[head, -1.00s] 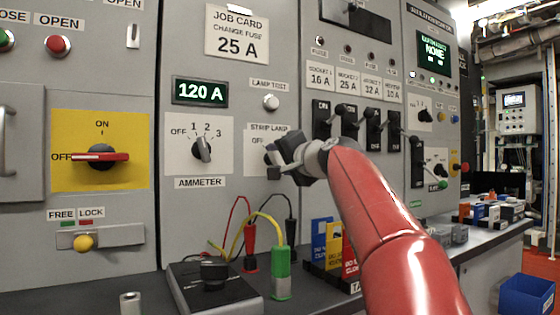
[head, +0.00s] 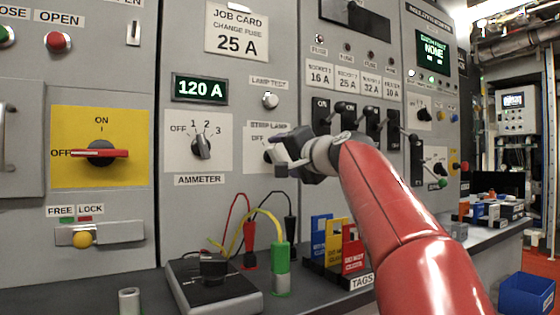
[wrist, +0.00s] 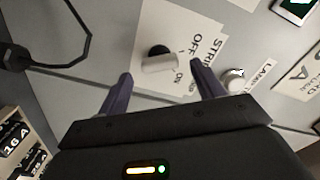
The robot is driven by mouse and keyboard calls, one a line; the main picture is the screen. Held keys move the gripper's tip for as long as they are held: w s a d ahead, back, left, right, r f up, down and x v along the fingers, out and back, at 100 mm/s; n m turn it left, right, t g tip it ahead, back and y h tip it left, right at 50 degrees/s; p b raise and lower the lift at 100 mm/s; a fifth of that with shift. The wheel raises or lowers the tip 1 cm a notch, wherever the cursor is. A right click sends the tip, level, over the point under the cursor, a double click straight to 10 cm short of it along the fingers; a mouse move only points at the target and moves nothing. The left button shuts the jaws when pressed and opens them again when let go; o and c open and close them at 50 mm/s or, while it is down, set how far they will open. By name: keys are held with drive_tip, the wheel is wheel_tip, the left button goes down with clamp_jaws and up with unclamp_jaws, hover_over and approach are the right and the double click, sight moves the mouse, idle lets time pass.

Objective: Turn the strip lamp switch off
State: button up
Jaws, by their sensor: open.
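The strip lamp switch (wrist: 162,62) is a dark knob with a pale grey bar, on a white plate marked STRIP LAMP, OFF and ON. In the head view the switch (head: 268,157) is partly hidden by my gripper (head: 283,158). In the wrist view my gripper (wrist: 161,72) is open, with one purple-grey finger on each side of the switch. The fingers look apart from the knob, and I cannot tell how far the tips are from the panel. I cannot tell for sure which mark the bar points at.
The lamp test button (head: 270,100) is just above the switch, and the ammeter knob (head: 202,148) is to its left. Black breaker levers (head: 346,116) are at the right, near my arm. Below are test leads (head: 281,265) and a tag rack (head: 335,245).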

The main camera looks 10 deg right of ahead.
drive_tip(key=b+v, duration=0.1)
drive_tip(key=v, duration=0.4)
idle(0.4)
